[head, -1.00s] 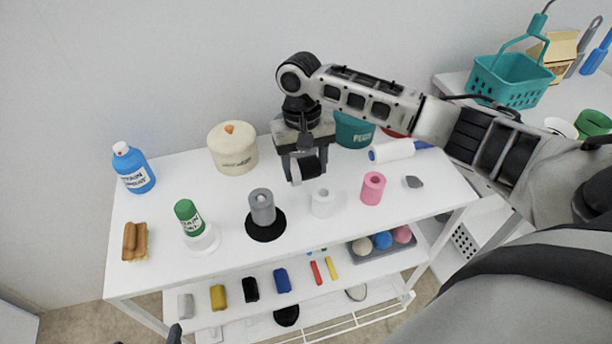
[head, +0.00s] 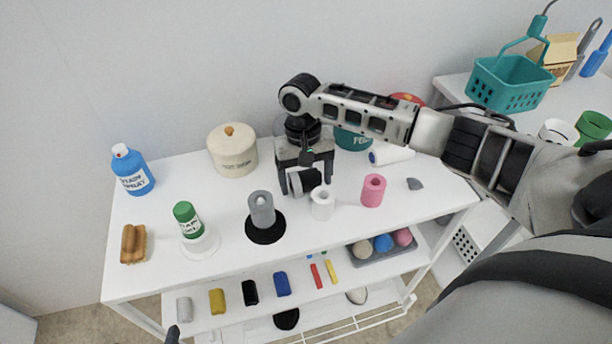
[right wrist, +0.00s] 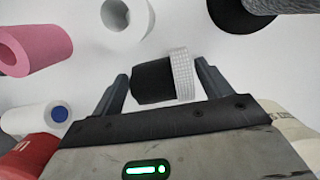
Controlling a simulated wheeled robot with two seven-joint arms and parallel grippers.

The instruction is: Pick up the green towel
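A hollow green roll (head: 592,126) lies on the right-hand table in the head view, partly cut off by my arm; it is the green thing most like a towel. My right gripper (head: 305,180) is far to its left, low over the white table. In the right wrist view my right gripper (right wrist: 162,85) has its fingers set wide, at both ends of a short black cylinder (right wrist: 153,83) with a pale ribbed ring. This cylinder appears held between them. Only a dark tip of what seems my left gripper (head: 173,335) shows at the bottom edge; its fingers are unclear.
Grey (head: 261,208), white (head: 322,205) and pink (head: 373,190) rolls stand near my right gripper. A teal basket (head: 510,83) stands on the right table. A lower shelf holds small items.

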